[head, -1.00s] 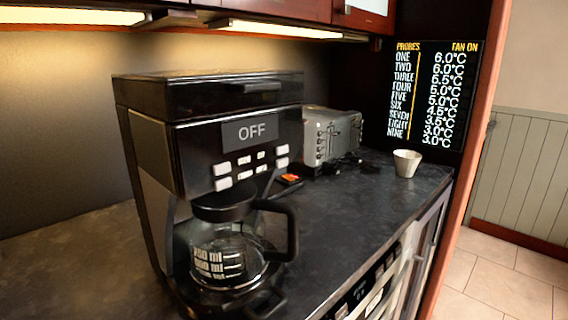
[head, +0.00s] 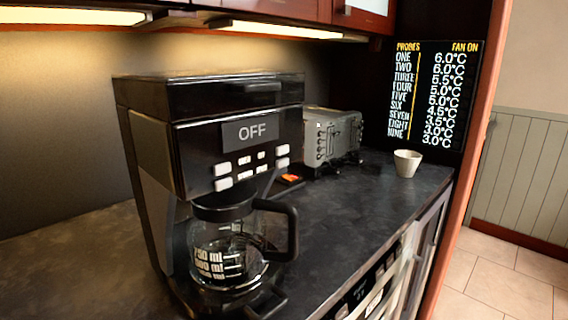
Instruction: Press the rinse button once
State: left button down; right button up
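A black coffee machine (head: 150,160) stands upright on the dark counter in the head view. Its small screen (head: 250,132) reads OFF. Below the screen is a panel with several pale buttons (head: 246,166) in two rows. Their labels are too small to read, so I cannot tell which one is the rinse button. A glass carafe (head: 222,250) with a black lid and handle sits in the machine under the panel. Neither of my grippers shows in the head view.
A grey toaster (head: 332,135) stands behind the machine to the right, with a small orange-lit item (head: 291,178) near it. A white cup (head: 407,163) is at the counter's far right. A display board (head: 435,95) lists probe temperatures. The counter (head: 350,215) right of the carafe is clear.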

aim_at(282, 162)
jog(key=z, duration=0.5)
jog(key=k, duration=1.25)
jog(key=z, duration=1.3)
jog(key=i, duration=1.65)
jog(key=u, duration=1)
jog(key=i, duration=0.65)
jog(key=u, duration=0.65)
